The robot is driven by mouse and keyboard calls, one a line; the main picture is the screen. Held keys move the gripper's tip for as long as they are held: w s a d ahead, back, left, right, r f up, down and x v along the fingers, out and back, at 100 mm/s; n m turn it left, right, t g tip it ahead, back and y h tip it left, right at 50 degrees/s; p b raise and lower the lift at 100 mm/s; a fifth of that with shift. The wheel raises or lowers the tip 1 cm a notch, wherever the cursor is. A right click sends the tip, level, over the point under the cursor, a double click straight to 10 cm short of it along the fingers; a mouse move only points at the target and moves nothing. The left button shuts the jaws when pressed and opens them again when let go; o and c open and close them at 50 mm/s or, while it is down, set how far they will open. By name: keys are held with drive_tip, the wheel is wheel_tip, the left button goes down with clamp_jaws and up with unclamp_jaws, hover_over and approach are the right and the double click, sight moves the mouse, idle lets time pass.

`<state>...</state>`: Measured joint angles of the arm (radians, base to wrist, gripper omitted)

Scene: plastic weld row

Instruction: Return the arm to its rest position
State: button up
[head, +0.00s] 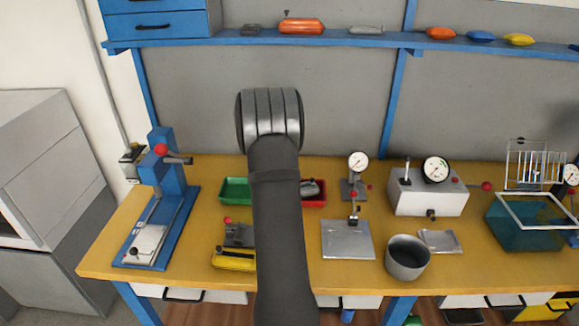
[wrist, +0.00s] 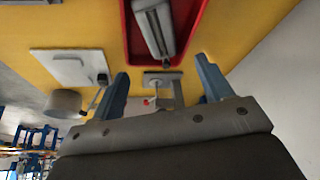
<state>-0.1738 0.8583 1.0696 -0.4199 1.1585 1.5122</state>
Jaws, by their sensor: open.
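My arm stands upright in the middle of the head view, in front of the yellow bench (head: 460,264), and hides part of it. My gripper is hidden in the head view. In the wrist view my gripper (wrist: 162,84) has its two blue-grey fingers spread wide, with nothing held between them. Beyond the fingers lie the bench top and a red tray (wrist: 187,55) with a grey metal tool (wrist: 155,25) in it.
A blue press (head: 168,190) stands at the left. A dial gauge stand (head: 357,178), a grey cup (head: 407,258), a gauge box (head: 425,196) and a teal water tank (head: 525,228) stand to the right. A blue shelf (head: 340,39) crosses the back above.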

drive_tip(key=x, duration=1.2)
drive_tip(key=shift+d+f, duration=0.15)
drive_tip(key=shift+f, duration=0.15)
wheel_tip(320, 180, up, 3)
drive_tip(key=shift+r, duration=0.8)
